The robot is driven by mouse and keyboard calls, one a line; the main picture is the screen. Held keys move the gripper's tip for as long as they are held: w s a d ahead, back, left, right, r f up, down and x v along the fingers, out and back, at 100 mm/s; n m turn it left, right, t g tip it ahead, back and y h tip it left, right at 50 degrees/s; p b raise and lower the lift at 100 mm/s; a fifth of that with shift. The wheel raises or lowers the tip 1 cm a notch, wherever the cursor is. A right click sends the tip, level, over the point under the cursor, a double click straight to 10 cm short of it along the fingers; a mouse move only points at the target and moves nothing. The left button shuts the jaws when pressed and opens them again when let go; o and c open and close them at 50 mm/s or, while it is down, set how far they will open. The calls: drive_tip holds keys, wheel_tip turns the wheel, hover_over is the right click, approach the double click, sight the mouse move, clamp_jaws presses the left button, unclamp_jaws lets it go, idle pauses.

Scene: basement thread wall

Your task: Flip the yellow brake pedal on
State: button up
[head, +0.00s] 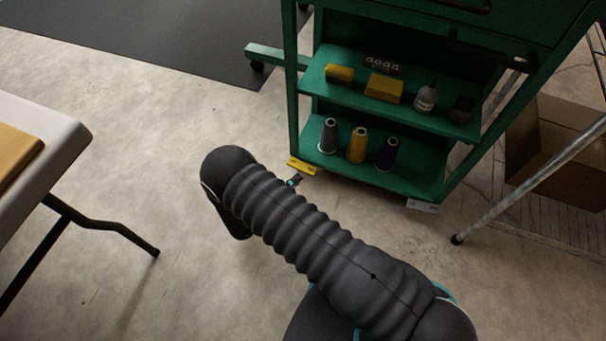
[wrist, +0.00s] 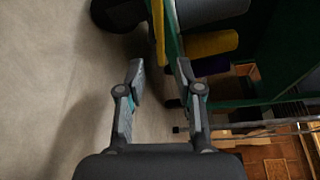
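The yellow brake pedal (head: 301,166) sticks out at the lower left front corner of the green cart, low over the floor. In the wrist view it is a thin yellow strip (wrist: 158,32) seen almost edge-on, just beyond the fingertips and roughly in line with the gap between them. My gripper (wrist: 159,67) is open and empty, with its two fingers apart. In the head view only a small part of my gripper (head: 294,181) shows, just below the pedal; my arm hides the rest. I cannot tell whether a finger touches the pedal or cart.
The green cart (head: 291,95) carries thread spools (head: 358,146) and small items on its shelves. A grey pedal (head: 422,206) sits at its right corner. A dark caster (wrist: 118,13) is near the yellow pedal. A table (head: 70,135) stands left, a cardboard box (head: 555,150) right. Floor between is clear.

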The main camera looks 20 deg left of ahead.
drive_tip(key=v, duration=0.5)
drive_tip(key=shift+s+a, duration=0.15)
drive_tip(key=shift+s, duration=0.1)
idle(0.3)
